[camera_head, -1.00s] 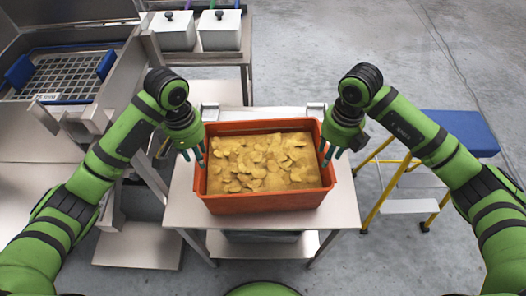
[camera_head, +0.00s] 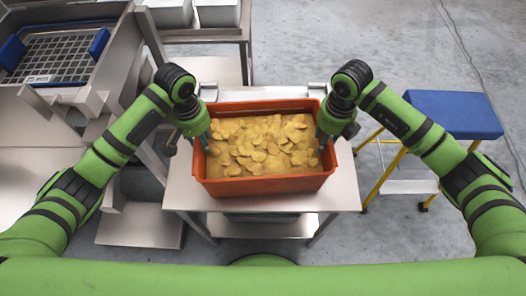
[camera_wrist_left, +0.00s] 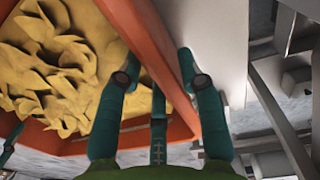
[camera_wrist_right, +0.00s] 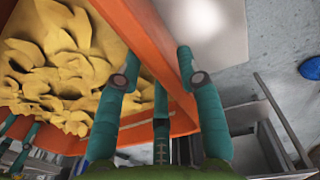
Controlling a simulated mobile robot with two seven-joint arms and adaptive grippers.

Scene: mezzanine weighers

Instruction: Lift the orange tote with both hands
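The orange tote (camera_head: 265,187) stands upright on a small metal table, filled with yellow chip-like pieces (camera_head: 262,146). My left gripper (camera_head: 206,141) is at the tote's left wall, pointing down. In the left wrist view its fingers (camera_wrist_left: 158,62) straddle the orange wall (camera_wrist_left: 165,75), one inside over the pieces and one outside. My right gripper (camera_head: 322,140) is at the right wall. In the right wrist view its fingers (camera_wrist_right: 158,62) straddle the wall (camera_wrist_right: 160,50) the same way. Both look open, with some space beside the wall; contact is hard to judge.
The metal table (camera_head: 345,190) has bare surface around the tote. A blue-topped step stool (camera_head: 455,115) with yellow legs stands at right. A metal station with a blue-framed grid (camera_head: 55,58) is at left. White containers (camera_head: 218,13) stand behind.

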